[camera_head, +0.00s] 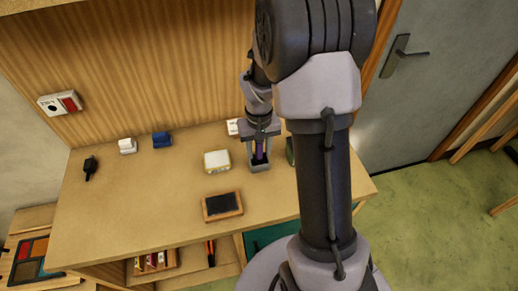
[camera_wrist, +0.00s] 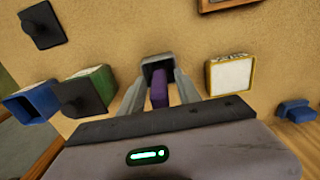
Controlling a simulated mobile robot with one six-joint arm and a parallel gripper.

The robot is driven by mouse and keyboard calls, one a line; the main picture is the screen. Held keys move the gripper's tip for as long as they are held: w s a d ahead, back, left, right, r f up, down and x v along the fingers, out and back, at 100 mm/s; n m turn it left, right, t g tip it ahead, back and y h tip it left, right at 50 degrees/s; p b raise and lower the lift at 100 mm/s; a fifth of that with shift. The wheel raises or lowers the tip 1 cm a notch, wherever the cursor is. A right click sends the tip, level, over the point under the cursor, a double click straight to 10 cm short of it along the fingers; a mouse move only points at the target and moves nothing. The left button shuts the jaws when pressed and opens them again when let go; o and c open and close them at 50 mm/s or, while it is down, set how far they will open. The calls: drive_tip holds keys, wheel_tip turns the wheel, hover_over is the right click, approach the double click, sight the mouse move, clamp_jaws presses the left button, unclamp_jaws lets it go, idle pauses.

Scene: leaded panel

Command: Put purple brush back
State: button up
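The purple brush (camera_wrist: 159,92) is upright between my gripper's two fingers, with its far end at or in the mouth of a small dark grey cup (camera_wrist: 152,66). In the head view the brush shows as a thin purple strip above the dark grey cup (camera_head: 260,166) on the desk. My gripper (camera_head: 259,146) is directly over this cup, pointing down. In the wrist view my gripper's fingers (camera_wrist: 161,78) flank the brush closely. I cannot tell whether they press on it. The brush's lower end is hidden.
A yellow-edged white box (camera_wrist: 231,75) stands beside the cup. A green box (camera_wrist: 90,90) and a blue box (camera_wrist: 33,102) stand on its other side. A dark-topped wooden block (camera_head: 222,206) lies in front. The desk (camera_head: 130,215) is clear at the left front.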

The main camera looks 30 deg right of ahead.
wheel_tip(320, 180, up, 12)
drive_tip(key=p, duration=0.3)
drive_tip(key=shift+f, duration=0.1)
drive_tip(key=s+a+r+t, duration=0.3)
drive_tip(key=s+a+r, duration=0.5)
drive_tip(key=a+r, duration=0.3)
drive_tip(key=s+a+r+m+t+y, duration=0.1)
drive_tip(key=s+a+r+t+y, duration=0.1)
drive_tip(key=s+a, duration=0.3)
drive_tip(key=s+r, duration=0.1)
drive_tip(key=s, duration=0.3)
drive_tip(key=shift+a+r+t, duration=0.15)
drive_tip(key=shift+r+t, duration=0.1)
drive_tip(key=shift+t, duration=0.15)
